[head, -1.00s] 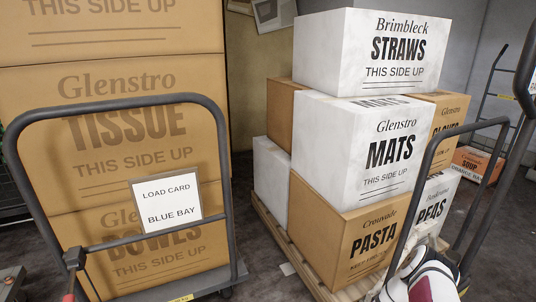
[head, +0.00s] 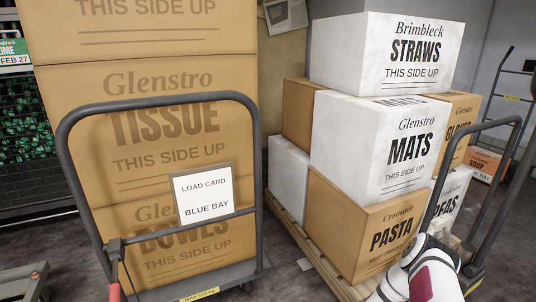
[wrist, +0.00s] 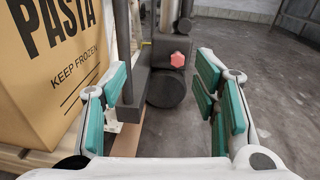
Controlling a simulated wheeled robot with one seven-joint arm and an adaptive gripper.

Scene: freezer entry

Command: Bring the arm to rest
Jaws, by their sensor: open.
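My gripper (wrist: 160,115) shows in the wrist view, with teal pads on both fingers spread wide apart. It is open, and nothing is held between the pads. Beyond the fingers are a dark post and a black wheel (wrist: 166,88) with a red knob (wrist: 180,58) above it. The PASTA box (wrist: 50,60) stands close on the left of the gripper. In the head view my white and maroon arm (head: 432,278) is at the lower right, in front of the PASTA box; the gripper itself is not visible there.
A cart (head: 160,102) with stacked Glenstro boxes (head: 150,85) and a load card (head: 204,194) stands at the left. A pallet (head: 290,228) bears MATS (head: 380,150), STRAWS (head: 385,52) and other boxes. A dark cart handle (head: 500,190) stands at the right. Open floor (wrist: 260,75) lies right of the gripper.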

